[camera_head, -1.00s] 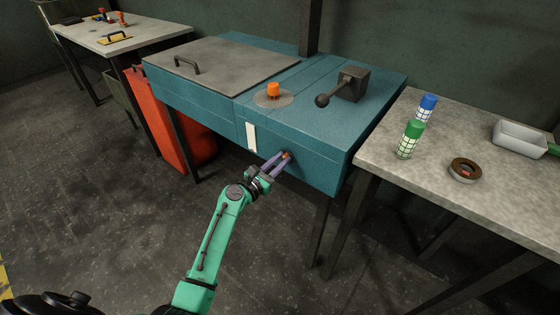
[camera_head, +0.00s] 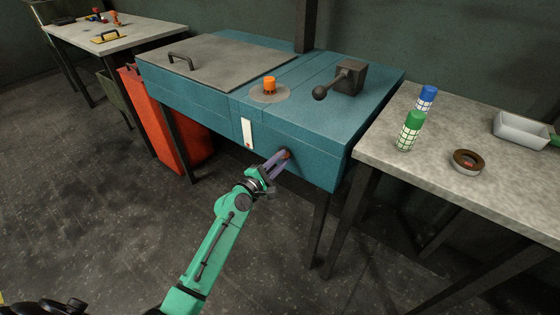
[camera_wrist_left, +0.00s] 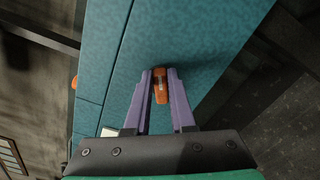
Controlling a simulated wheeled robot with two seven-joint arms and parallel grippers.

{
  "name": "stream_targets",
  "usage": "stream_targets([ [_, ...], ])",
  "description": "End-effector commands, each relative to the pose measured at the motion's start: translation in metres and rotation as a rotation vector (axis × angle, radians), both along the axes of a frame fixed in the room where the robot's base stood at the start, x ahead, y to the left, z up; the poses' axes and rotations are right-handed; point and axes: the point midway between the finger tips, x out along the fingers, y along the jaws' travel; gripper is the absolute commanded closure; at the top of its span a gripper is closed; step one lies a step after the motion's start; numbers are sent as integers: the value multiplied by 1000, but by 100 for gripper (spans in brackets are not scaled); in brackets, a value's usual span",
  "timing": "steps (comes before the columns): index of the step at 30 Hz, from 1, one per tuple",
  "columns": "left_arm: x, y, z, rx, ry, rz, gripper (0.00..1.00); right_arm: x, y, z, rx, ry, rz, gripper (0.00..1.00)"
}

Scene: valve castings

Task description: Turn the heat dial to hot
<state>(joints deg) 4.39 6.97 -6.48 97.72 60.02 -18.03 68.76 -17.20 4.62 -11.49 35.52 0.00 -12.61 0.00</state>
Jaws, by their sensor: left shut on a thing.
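The heat dial (camera_head: 286,154) is a small dark knob with an orange-red part on the front face of the teal cabinet (camera_head: 310,168). My left gripper (camera_head: 284,157) reaches it from the front, with its purple fingers at the dial. In the left wrist view, the orange bar of the dial (camera_wrist_left: 160,84) lies between the two fingertips (camera_wrist_left: 160,76), and the gripper is shut on it. The fingers hide part of the dial in the head view. A white upright strip (camera_head: 247,131) with a small red mark near its bottom is left of the dial. My right gripper is not in view.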

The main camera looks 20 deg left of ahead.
Motion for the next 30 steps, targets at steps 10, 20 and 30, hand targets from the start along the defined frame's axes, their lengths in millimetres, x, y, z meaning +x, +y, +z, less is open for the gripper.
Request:
stream_targets([
  [10,-1,-2,-7,306,-122,-2,100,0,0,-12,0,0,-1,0],
  [20,-1,-2,-13,595,-235,-2,100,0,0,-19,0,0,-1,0],
  [30,-1,-1,-17,846,-335,-2,100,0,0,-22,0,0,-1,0],
])
